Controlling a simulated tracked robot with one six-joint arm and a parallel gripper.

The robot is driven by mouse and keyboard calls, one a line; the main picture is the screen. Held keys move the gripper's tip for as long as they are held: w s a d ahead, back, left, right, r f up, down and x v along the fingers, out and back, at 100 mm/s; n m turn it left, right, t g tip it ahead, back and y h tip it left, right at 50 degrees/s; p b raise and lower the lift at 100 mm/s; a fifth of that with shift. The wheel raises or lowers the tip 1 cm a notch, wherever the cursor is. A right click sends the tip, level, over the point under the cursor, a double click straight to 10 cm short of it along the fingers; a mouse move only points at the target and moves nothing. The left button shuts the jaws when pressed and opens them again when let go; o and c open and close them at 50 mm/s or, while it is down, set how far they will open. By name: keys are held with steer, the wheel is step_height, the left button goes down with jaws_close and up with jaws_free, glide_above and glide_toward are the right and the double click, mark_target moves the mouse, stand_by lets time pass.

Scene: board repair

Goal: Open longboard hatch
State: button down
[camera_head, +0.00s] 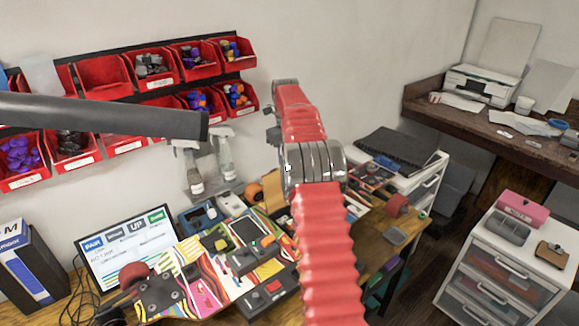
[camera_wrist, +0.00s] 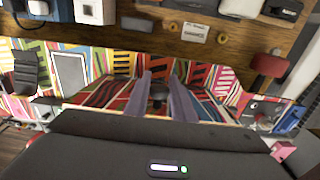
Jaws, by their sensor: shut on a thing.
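The longboard (camera_head: 205,284) lies on the workbench, covered in a bright multicoloured pattern. Its deck (camera_wrist: 120,65) also spans the wrist view. My gripper (camera_wrist: 163,84) reaches over the deck, its two grey fingers close together on a small dark knob (camera_wrist: 158,92). The knob appears to belong to the longboard hatch, but the hatch outline is hard to make out. In the head view my red arm hides the gripper and part of the board.
A monitor (camera_head: 125,248) stands behind the board at left. Spray bottles (camera_head: 192,172) stand by the wall under red bins (camera_head: 150,66). A white drawer unit (camera_head: 505,275) is at right. In the wrist view, boxes and tools crowd the wooden bench (camera_wrist: 150,40) beyond the board.

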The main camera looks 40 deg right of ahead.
steer(key=shift+f, duration=0.2)
stand_by(0.3)
steer(key=c, duration=1.5)
jaws_free()
steer(key=shift+r, duration=0.1)
steer(key=shift+c, duration=0.2)
steer(key=shift+w+r, duration=0.1)
step_height(320, 180, up, 7)
steer(key=shift+w, duration=0.2)
